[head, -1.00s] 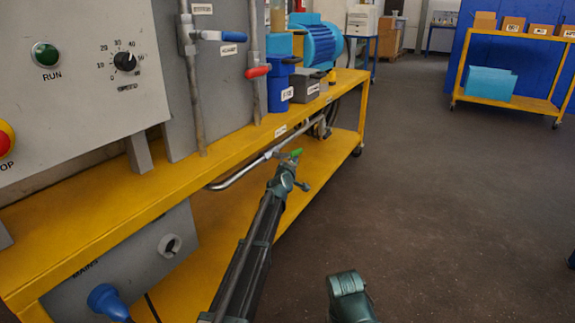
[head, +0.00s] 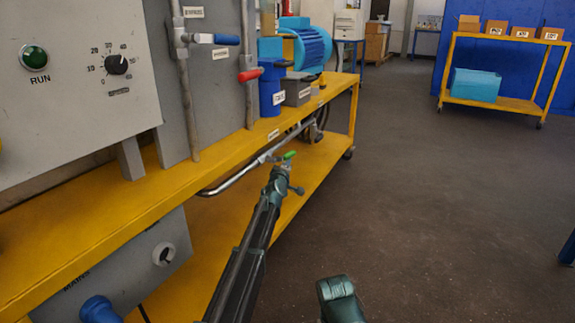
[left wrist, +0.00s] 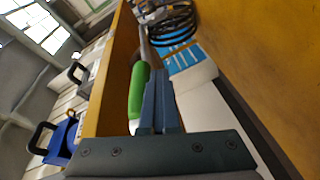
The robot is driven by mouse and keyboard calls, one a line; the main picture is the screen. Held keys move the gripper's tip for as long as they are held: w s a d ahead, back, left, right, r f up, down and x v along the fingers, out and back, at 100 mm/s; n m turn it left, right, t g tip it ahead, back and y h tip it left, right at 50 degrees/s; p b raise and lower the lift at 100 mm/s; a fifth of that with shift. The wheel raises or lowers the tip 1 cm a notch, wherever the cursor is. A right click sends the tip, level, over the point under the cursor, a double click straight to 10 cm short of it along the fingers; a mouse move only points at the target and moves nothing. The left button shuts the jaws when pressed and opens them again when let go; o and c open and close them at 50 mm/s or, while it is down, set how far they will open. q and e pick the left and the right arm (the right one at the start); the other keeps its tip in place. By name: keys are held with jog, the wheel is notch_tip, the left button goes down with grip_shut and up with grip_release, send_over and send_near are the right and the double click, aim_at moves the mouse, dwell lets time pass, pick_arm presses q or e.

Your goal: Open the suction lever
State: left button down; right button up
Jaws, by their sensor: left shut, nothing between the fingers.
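The green lever handle (head: 289,155) sits on the metal pipe (head: 232,178) running along the front of the yellow bench, below its top edge. My left gripper (head: 283,170) is shut and empty, right at the lever, and partly covers it in the head view. In the left wrist view the green handle (left wrist: 138,90) lies just left of my shut fingers (left wrist: 160,95), very close alongside. I cannot tell whether they touch. My right gripper is not in view; only a dark green link of my own shows at the bottom.
A blue lever (head: 226,39) and a red lever (head: 250,75) sit on upright pipes above the bench (head: 170,185). A blue motor (head: 308,45) stands behind. The grey floor (head: 420,200) to the right is clear up to a yellow cart (head: 495,104).

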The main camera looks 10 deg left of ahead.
pick_arm(q)
jog(key=shift+s, duration=0.1)
jog(key=s, duration=1.3)
jog(key=shift+s+a+r+p, duration=0.3)
jog(key=shift+a+r, duration=0.05)
jog(key=shift+a, duration=0.1)
